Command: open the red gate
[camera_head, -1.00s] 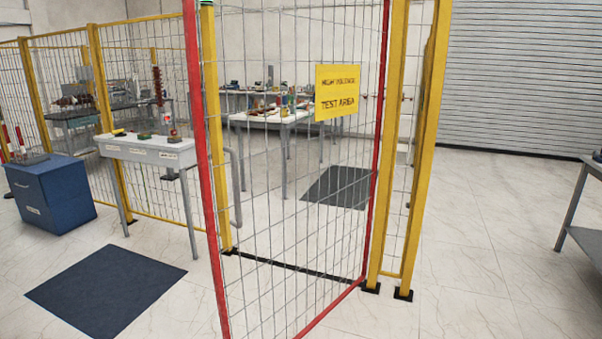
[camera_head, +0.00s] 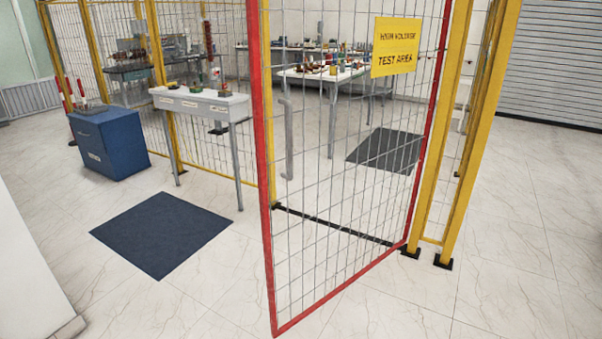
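The red gate (camera_head: 264,150) is a red frame filled with wire mesh. It stands swung out toward me, with its free edge near the picture's middle and its far edge beside the yellow posts (camera_head: 441,150) on the right. A yellow "HIGH VOLTAGE TEST AREA" sign (camera_head: 396,46) is behind or on the mesh at its upper right. A dark threshold strip (camera_head: 340,226) crosses the floor in the gateway behind the gate. The gate's top is cut off by the picture. Neither of my grippers is in view.
A narrow white table (camera_head: 199,105) stands left of the gate, before the yellow mesh fence (camera_head: 95,50). A blue cabinet (camera_head: 110,142) is farther left. A dark mat (camera_head: 162,234) lies on open floor. A white wall or panel (camera_head: 28,265) edges the lower left.

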